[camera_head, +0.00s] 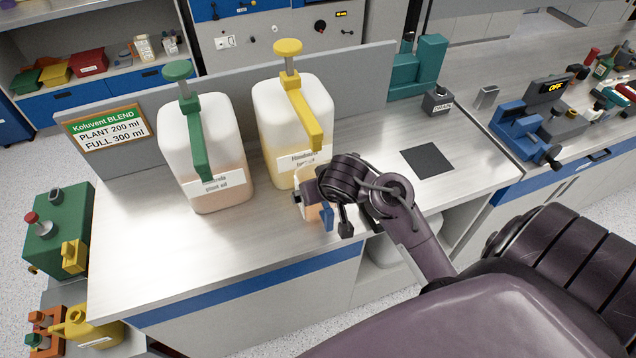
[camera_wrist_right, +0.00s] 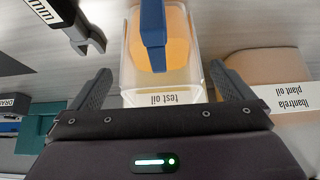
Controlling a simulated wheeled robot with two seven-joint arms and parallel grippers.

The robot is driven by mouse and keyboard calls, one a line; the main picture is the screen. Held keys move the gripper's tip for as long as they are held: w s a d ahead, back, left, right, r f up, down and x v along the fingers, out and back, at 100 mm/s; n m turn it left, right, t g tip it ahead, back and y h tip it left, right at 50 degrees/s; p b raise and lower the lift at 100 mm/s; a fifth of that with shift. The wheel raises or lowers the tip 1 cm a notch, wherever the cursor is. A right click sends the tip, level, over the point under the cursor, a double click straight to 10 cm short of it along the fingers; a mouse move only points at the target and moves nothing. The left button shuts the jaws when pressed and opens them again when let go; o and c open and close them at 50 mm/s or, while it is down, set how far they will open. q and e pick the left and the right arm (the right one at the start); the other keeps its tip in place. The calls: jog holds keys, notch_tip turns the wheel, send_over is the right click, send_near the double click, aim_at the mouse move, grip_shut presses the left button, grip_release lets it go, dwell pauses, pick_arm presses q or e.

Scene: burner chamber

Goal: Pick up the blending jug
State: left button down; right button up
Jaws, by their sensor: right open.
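The blending jug is a small clear vessel with a blue handle and orange liquid. It stands near the bench's front edge in the head view (camera_head: 312,209), partly hidden by my right gripper. In the right wrist view, which is upside down, the jug (camera_wrist_right: 180,35) stands ahead between the fingers. My right gripper (camera_wrist_right: 163,85) is open, with one finger on each side of the jug's line; I cannot tell whether either touches it. In the head view my right gripper (camera_head: 328,213) is at the jug. My left gripper is not in view.
A green-handled canister (camera_head: 210,160) and a yellow-handled canister (camera_head: 268,125) stand behind the jug. A dark square pad (camera_head: 428,160) lies to the right. A blue device (camera_head: 520,128) stands on the right bench. The bench's left front is clear.

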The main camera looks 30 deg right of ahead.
jog(key=shift+x, duration=1.6)
jog(key=shift+r, duration=0.1)
jog(key=shift+c, duration=0.3)
jog(key=c, duration=1.4)
jog(key=shift+r, duration=0.1)
